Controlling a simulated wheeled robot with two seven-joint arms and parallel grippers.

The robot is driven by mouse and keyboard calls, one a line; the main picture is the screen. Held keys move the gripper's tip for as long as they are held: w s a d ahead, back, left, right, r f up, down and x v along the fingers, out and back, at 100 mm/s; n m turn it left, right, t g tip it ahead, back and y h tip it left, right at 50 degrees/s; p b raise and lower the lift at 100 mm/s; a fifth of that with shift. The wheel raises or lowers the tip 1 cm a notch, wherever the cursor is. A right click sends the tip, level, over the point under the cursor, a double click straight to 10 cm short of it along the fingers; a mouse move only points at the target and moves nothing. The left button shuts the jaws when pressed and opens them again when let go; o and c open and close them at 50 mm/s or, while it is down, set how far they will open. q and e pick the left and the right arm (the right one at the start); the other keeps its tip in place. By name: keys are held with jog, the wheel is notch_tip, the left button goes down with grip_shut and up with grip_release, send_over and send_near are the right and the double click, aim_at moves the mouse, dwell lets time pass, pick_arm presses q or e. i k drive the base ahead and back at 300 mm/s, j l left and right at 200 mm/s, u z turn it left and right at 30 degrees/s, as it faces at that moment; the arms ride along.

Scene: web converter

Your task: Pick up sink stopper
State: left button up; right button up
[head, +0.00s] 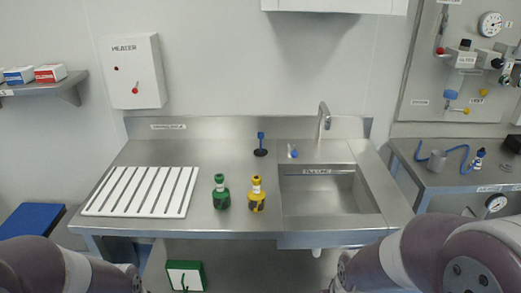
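A small item with a blue upright handle and a dark round base (261,145) stands on the steel counter behind the bottles, left of the sink; it looks like the sink stopper. The sink basin (325,195) is at the right of the counter and looks empty. Parts of my two arms show at the bottom left and bottom right corners. Neither gripper is in view, so what they hold is hidden.
A green bottle (221,192) and a yellow bottle (257,194) stand near the counter's front edge. A white slatted rack (142,191) lies at the left. A faucet (323,118) rises behind the sink, with a small blue-and-white item (293,152) beside it.

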aim_at(260, 152)
jog(key=i+l+u, duration=0.2)
jog(key=i+u, duration=0.25)
jog(key=i+l+u, duration=0.45)
jog(key=i, duration=0.15)
